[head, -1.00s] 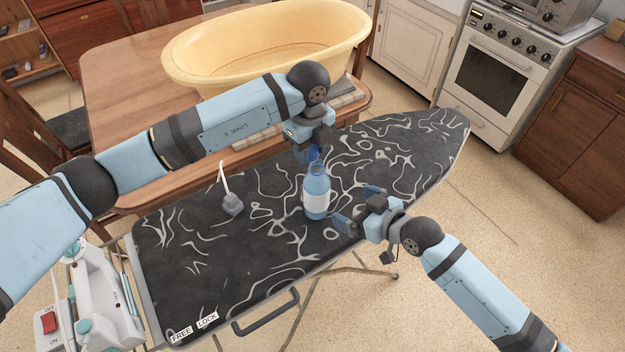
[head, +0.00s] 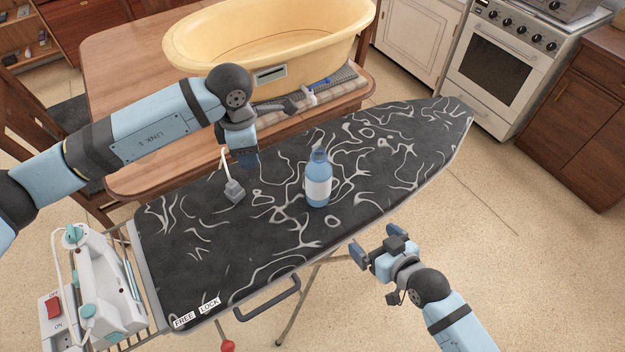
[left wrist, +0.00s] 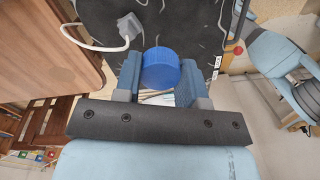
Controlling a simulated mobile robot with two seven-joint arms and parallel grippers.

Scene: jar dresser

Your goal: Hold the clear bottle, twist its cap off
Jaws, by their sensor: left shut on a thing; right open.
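The clear bottle (head: 318,188), bluish with a white label band, stands upright on the dark patterned ironing board (head: 268,235). No gripper touches it. My left gripper (head: 246,160) is left of the bottle, above the board's far edge. In the left wrist view it is shut on a round blue cap (left wrist: 160,68), held between its two fingers. The cap is apart from the bottle and hard to make out in the head view. My right gripper (head: 372,257) is open and empty, off the board's near edge to the right of the bottle.
A grey plug with a white cord (head: 233,190) lies on the board left of the bottle. A white steam iron (head: 95,275) sits at the board's left end. A wooden table (head: 125,110) with a yellow tub (head: 205,55) stands behind. The board's right part is clear.

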